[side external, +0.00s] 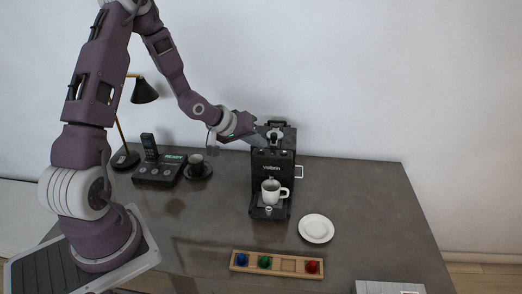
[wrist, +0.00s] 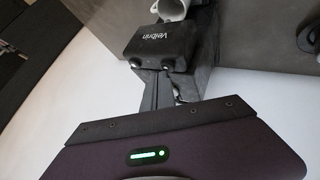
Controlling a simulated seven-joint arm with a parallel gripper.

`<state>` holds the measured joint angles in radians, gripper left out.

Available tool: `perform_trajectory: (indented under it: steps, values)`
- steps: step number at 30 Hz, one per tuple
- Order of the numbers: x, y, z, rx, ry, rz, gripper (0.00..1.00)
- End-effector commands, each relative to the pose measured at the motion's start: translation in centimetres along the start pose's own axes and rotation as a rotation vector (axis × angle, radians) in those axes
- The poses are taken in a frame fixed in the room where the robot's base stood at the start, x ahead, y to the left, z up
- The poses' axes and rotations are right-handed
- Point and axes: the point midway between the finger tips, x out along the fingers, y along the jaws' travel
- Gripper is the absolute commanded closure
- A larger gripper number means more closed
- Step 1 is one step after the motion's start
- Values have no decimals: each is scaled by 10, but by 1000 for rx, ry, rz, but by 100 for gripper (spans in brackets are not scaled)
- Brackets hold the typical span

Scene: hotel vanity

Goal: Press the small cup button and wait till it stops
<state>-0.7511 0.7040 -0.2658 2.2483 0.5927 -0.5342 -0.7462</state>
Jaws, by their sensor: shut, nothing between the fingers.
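The black coffee machine (side external: 273,165) stands at the back of the table, its front facing the camera. It also shows in the wrist view (wrist: 160,42) with its name plate visible. A white cup (side external: 271,190) sits under its spout; part of a white cup shows at the top of the wrist view (wrist: 171,8). My gripper (side external: 262,143) is shut and empty at the machine's upper left; in the wrist view its fingertips (wrist: 162,73) are close to the machine's top front edge, by two small round knobs or buttons (wrist: 167,65). I cannot tell which is the small cup button or whether they touch.
A white saucer (side external: 316,229) lies right of the machine. A wooden tray (side external: 240,268) with coloured pieces is in front. A black telephone (side external: 158,172), a dark cup on a saucer (side external: 197,168) and a desk lamp (side external: 143,92) stand left. A pale box (side external: 390,287) is front right.

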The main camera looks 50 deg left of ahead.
Motion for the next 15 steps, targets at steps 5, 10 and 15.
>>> perform_trajectory:
  steps: [5, 10, 15]
  values:
    - [2, -1, 1, -1, -1, 0, 100]
    - [3, -2, 3, -1, -2, -1, 100]
    - [4, -3, 3, -1, -2, -1, 100]
